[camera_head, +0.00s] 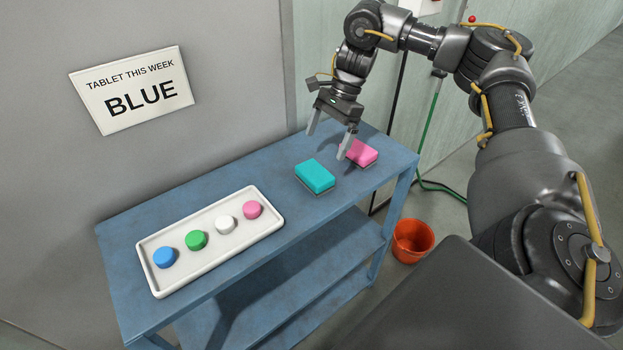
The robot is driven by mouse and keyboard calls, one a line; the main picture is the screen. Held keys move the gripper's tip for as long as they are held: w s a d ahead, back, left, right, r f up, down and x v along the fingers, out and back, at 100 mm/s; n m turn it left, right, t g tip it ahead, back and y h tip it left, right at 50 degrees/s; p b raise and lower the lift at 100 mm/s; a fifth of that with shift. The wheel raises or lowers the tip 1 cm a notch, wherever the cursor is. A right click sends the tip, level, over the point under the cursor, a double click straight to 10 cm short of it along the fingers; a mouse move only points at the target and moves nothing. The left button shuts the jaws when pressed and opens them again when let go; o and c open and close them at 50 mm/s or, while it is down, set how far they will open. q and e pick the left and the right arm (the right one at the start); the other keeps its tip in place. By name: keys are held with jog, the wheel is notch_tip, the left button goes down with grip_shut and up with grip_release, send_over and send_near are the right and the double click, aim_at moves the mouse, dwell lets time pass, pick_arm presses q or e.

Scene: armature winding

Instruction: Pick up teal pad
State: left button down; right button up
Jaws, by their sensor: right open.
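The teal pad (315,176) lies flat on the right half of the blue table (290,215). A pink pad (362,153) lies to its right and a little behind. My right gripper (327,145) points down above and behind the teal pad, with its fingers apart and nothing between them. One finger is in front of the pink pad's left edge in the picture; I cannot tell whether they touch. My left gripper is not in view.
A white tray (273,228) with blue, green, white and pink tablets stands on the table's left half. A sign (133,90) reading "TABLET THIS WEEK BLUE" is on the wall behind. An orange bucket (412,241) stands on the floor at the right.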

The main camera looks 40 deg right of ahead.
aim_at(315, 171)
jog(key=b+x, duration=0.1)
jog(key=x, duration=0.3)
jog(key=shift+s+a+f+b, duration=0.1)
jog(key=shift+s+f+b, duration=0.05)
jog(key=shift+f+b, duration=0.15)
jog(key=shift+f, duration=0.3)
jog(key=shift+a+f, duration=0.2)
jog(key=shift+x, duration=2.35)
jog(key=shift+d, duration=0.1)
jog(key=shift+c, duration=0.3)
jog(key=c, duration=0.6)
